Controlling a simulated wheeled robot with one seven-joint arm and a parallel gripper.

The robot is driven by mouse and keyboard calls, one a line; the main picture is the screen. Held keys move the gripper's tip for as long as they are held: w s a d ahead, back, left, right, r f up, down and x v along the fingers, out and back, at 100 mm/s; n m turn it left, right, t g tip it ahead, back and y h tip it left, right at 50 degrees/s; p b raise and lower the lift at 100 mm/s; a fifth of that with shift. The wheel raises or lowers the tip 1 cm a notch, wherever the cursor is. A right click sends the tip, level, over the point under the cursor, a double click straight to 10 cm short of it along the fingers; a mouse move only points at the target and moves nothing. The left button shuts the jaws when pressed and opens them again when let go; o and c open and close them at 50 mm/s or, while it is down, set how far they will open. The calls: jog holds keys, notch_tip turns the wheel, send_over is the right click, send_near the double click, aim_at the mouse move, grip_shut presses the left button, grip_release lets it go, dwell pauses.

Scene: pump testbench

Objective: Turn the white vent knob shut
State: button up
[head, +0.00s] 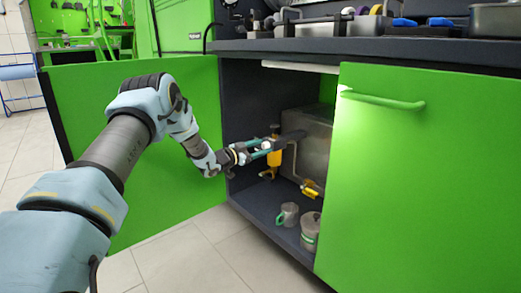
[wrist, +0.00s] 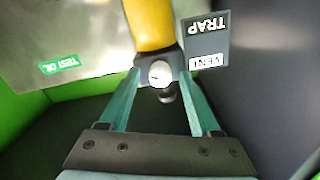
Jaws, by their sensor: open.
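The white vent knob (wrist: 160,73) shows in the wrist view, at the lower end of a yellow body beside a dark plate marked TRAP and VENT (wrist: 205,38); the lettering appears upside down. My gripper (wrist: 160,79) is open, with one teal finger on each side of the knob. Whether the fingers touch it I cannot tell. In the head view my gripper (head: 266,148) reaches into the open cabinet at the yellow trap (head: 273,168).
A grey tank (head: 314,145) stands in the cabinet behind the trap, with a yellow-handled valve (head: 311,188) low on its front. A mug (head: 288,214) and a canister (head: 310,230) stand on the cabinet floor. Green doors (head: 425,185) flank the opening.

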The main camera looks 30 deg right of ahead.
jog(key=shift+c, duration=0.2)
grip_shut()
dwell(0.3)
